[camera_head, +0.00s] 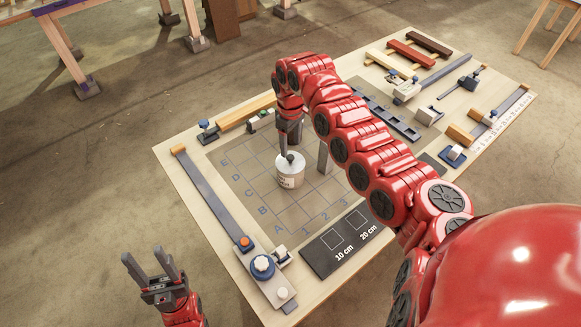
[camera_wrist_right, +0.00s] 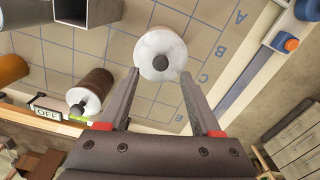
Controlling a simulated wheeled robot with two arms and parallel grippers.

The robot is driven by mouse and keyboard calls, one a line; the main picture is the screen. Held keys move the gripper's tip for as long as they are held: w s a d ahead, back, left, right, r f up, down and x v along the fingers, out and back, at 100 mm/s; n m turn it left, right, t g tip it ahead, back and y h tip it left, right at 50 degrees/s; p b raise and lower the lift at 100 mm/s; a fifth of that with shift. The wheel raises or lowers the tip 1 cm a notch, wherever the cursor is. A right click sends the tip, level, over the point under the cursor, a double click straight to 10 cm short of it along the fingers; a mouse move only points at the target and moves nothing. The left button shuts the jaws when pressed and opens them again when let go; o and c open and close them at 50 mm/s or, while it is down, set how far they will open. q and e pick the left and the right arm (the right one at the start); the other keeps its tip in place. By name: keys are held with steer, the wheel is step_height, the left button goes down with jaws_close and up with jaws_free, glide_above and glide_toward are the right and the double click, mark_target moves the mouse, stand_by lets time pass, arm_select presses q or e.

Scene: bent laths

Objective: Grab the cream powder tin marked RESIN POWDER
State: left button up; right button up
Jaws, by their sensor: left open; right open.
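The cream tin (camera_head: 290,174) stands upright on the grey gridded mat (camera_head: 250,186), with small dark lettering on its side too small to read. It has a pale lid with a dark knob. My right gripper (camera_head: 303,155) is open above the tin and partly covers it. In the right wrist view, the tin's round pale lid (camera_wrist_right: 152,48) appears just beyond and between the open fingertips (camera_wrist_right: 159,74); I cannot tell the exact gap. My left gripper (camera_head: 150,262) is open and empty, off the table's front left corner.
A brown cylinder with a white lid (camera_wrist_right: 97,84) and a grey square tube (camera_wrist_right: 88,10) are near the tin in the right wrist view. A long grey lath (camera_head: 212,195) lies along the table's left side. Coloured bars (camera_head: 410,54) lie at the back. My right arm hides the table's middle right.

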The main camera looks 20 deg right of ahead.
mark_target(290, 156)
steer(key=shift+a+f+p, duration=0.1)
steer(key=shift+f+p, duration=0.35)
steer(key=shift+p, duration=0.15)
step_height(290, 156, down, 4)
steer(key=shift+s+r+p, duration=0.1)
steer(key=shift+p, duration=1)
steer(key=shift+f, duration=0.3)
steer(key=shift+c, duration=0.2)
jaws_close()
